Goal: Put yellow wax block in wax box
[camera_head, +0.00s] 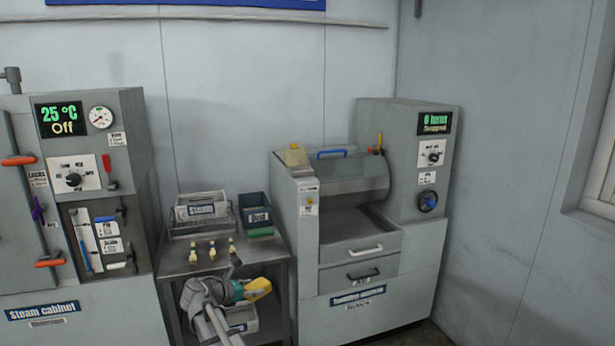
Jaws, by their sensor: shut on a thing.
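My gripper (246,289) is at the lower middle, in front of the small grey table. It is shut on a yellow block (260,286), which looks like the yellow wax block and is held clear of the tabletop. My gripper's fingers are small and partly hidden. A small open-looking box with a yellowish inside (296,156) sits on top of the tumbling machine's left part, up and to the right of my gripper. It may be the wax box, but its label is unreadable.
The grey table (178,262) holds a steam bin (201,207), a dark dust bin (255,211), a green block (260,233) and several small pale pieces (212,251). The steam cabinet (90,200) stands left. The tumbling machine (375,235) stands right.

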